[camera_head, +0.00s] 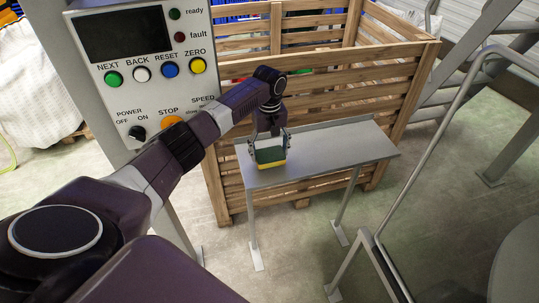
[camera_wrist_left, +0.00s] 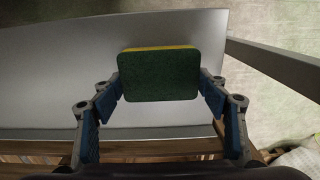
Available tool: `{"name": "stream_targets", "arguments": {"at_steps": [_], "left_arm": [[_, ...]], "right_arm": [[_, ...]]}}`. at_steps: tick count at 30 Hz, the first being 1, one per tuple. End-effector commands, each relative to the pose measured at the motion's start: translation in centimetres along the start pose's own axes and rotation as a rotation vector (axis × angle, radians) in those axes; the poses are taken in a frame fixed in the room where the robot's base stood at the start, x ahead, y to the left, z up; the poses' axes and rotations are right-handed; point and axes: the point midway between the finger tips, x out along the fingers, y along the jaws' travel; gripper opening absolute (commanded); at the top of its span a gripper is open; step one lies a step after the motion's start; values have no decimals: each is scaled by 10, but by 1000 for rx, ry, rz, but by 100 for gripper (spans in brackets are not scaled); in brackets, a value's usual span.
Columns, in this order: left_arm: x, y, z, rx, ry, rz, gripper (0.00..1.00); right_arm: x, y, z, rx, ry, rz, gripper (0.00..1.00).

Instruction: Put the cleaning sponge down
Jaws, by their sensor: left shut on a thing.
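The cleaning sponge (camera_head: 270,157), green on one face and yellow on the other, is at the left end of a narrow grey metal table (camera_head: 335,150). My left gripper (camera_head: 270,146) is shut on the sponge, one finger on each side of it. In the left wrist view the green face of the sponge (camera_wrist_left: 158,77) sits between the fingertips, with a yellow edge along the top. I cannot tell whether the sponge touches the tabletop (camera_wrist_left: 60,60). My right gripper is not in view.
A wooden slatted crate (camera_head: 400,95) stands behind the table. A control panel (camera_head: 140,65) with coloured buttons is at the upper left, close to my left arm. Metal railings (camera_head: 440,140) stand on the right. The right part of the tabletop is bare.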

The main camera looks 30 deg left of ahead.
Motion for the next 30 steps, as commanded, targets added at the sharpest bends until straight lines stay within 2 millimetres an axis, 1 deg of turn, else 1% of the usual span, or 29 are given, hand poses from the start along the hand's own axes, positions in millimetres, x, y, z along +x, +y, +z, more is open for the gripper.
{"name": "stream_targets", "arguments": {"at_steps": [1, 3, 5, 17, 18, 21, 22, 30], "left_arm": [[8, 0, 1, 0, -3, -2, 48], [16, 0, 0, 0, -1, -1, 48], [20, 0, 0, 0, -1, 0, 48], [25, 0, 0, 1, 0, 0, 48], [24, 0, 0, 1, 0, 1, 72], [24, 0, 0, 1, 0, 0, 83], [24, 0, 0, 1, 0, 0, 85], [23, 0, 0, 0, 1, 1, 85]], "right_arm": [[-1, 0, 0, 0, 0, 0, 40], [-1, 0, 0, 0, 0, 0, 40], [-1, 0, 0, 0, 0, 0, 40], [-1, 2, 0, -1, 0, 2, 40], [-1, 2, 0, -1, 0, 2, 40], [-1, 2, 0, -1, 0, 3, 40], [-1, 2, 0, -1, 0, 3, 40], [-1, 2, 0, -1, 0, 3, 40]]}}
